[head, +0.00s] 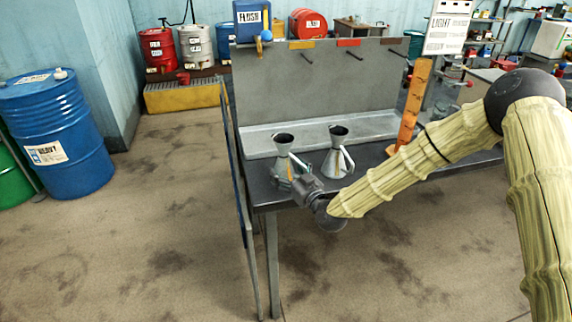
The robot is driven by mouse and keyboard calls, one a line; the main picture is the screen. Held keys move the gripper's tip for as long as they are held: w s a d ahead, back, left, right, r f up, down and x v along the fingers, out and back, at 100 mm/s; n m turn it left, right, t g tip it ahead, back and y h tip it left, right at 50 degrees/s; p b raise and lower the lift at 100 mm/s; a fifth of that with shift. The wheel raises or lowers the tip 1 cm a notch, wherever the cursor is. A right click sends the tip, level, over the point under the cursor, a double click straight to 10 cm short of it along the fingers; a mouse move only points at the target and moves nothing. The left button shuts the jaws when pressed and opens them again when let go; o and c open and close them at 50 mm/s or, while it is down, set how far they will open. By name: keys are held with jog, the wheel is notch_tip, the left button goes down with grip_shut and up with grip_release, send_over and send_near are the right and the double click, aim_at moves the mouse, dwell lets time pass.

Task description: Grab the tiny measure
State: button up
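Two metal measures with dark funnel-like mouths and side handles stand upright on the dark bench. One is the left measure (283,162) near the bench's left end. The other is the right measure (333,163), a little to its right. I cannot tell from their size which is the tiny one. My gripper (297,184) is at the front of the left measure, low down, and overlaps its lower part and handle side. The fingers are too small and too hidden to show whether they are open or touching it.
The bench (265,190) has a grey back panel (330,85) with pegs and coloured tags. An orange upright gauge (410,105) stands right of the measures, near my arm. A thin panel (238,190) edges the bench's left side. A blue drum (55,135) stands far left; open floor lies between.

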aim_at(287, 161)
jog(key=c, duration=1)
jog(key=shift+c, duration=0.5)
jog(key=shift+r, duration=0.2)
grip_shut()
jog(key=shift+r+b, duration=0.75)
jog(key=shift+r, duration=0.8)
jog(key=a+r+b+v, duration=0.1)
jog(key=b+v, duration=0.2)
jog(key=v, duration=1.2)
jog(key=shift+s+r+b, duration=0.25)
jog(key=shift+s+b, duration=0.1)
jog(key=shift+s, duration=0.35)
